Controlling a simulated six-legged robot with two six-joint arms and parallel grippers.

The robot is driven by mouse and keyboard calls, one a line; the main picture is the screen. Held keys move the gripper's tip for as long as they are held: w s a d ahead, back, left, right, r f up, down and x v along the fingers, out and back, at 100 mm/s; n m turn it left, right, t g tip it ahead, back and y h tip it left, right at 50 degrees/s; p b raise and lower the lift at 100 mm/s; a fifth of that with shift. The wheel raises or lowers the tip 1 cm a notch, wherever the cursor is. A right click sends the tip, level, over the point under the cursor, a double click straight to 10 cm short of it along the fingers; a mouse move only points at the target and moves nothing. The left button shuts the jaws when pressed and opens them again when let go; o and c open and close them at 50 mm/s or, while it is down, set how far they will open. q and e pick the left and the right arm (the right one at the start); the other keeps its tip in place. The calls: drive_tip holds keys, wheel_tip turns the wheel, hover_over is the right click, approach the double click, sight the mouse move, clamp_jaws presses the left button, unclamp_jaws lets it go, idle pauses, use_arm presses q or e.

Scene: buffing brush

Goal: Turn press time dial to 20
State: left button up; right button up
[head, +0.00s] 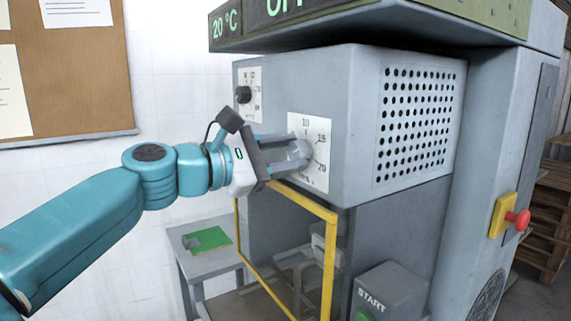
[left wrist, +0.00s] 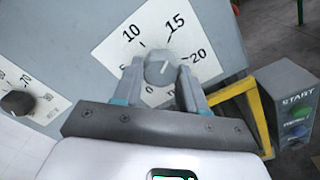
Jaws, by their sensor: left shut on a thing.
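The press time dial (head: 301,149) is a grey round knob on a white scale plate (head: 318,129) marked 10, 15 and 20, on the front of the grey press. In the left wrist view the knob (left wrist: 158,69) sits between both fingers, with its scale plate (left wrist: 138,24) behind it. A pale line on the knob points up and right, roughly between 15 and 20; its exact reading is hard to tell. My left gripper (head: 297,151) is shut on the dial, one finger on each side; it also shows in the left wrist view (left wrist: 160,80). My right gripper is out of view.
A smaller black dial (head: 243,94) is at the upper left of the press. Above is a display (head: 228,24) reading 20 °C and OFF. A yellow guard frame (head: 331,260) hangs below my gripper. A START box (head: 392,288) and red button (head: 517,220) are right.

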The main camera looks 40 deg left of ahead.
use_arm(q)
drive_tip(key=m+b, duration=0.2)
drive_tip(key=m, duration=0.3)
drive_tip(key=shift+f+m+b, duration=0.15)
drive_tip(key=shift+m+b, duration=0.15)
drive_tip(key=shift+b, duration=0.1)
drive_tip(key=m+b, duration=0.1)
drive_tip(key=m, duration=0.2)
drive_tip(key=shift+m+b, duration=0.3)
drive_tip(key=shift+m, duration=0.1)
drive_tip(key=shift+r+m, duration=0.25)
drive_tip(key=shift+m, duration=0.55)
drive_tip(key=shift+b, duration=0.3)
drive_tip(key=o, duration=1.1)
drive_tip(key=shift+w, duration=0.15)
drive_tip(key=shift+c, duration=0.2)
